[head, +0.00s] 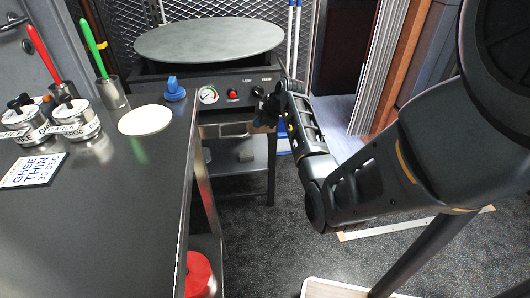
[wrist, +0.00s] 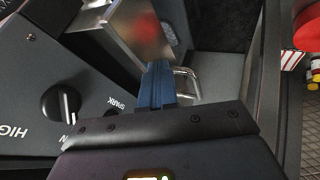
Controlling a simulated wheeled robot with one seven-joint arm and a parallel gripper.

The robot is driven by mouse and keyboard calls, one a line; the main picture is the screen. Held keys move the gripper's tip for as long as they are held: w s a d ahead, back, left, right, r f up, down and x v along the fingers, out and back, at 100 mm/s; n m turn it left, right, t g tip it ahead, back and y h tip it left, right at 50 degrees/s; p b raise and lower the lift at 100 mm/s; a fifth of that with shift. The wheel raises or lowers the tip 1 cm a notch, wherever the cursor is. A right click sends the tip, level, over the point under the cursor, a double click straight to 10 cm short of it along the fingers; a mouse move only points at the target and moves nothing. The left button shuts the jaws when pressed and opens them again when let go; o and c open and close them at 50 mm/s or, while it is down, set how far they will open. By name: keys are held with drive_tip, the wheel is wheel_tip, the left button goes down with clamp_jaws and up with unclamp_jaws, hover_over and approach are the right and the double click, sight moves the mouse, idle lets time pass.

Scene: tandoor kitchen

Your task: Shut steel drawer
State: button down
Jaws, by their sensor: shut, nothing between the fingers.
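The steel drawer (head: 226,130) sits under the black control panel of the round-topped griddle in the head view. In the wrist view the steel drawer (wrist: 137,38) shows as a shiny metal box that appears to stick out past the panel, with a bar handle (wrist: 188,84) on its face. My gripper (head: 262,122) is at the right end of the drawer, just below the panel. In the wrist view its blue fingers (wrist: 156,84) are together and empty, beside the handle. I cannot tell whether they touch it.
The griddle's control panel (head: 240,92) has a gauge and knobs close to my gripper. A dark counter (head: 110,215) with tins, a white disc (head: 145,120) and a sign fills the left. A red container (head: 201,275) stands low beside it. Carpeted floor is open in front of the griddle.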

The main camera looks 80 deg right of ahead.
drive_tip(key=shift+w+d+b, duration=0.35)
drive_tip(key=shift+d, duration=0.45)
drive_tip(key=shift+w+d+b, duration=0.3)
drive_tip(key=shift+d+b, duration=0.1)
drive_tip(key=shift+d, duration=0.45)
drive_tip(key=shift+w+d+b, duration=0.35)
drive_tip(key=shift+d, duration=0.45)
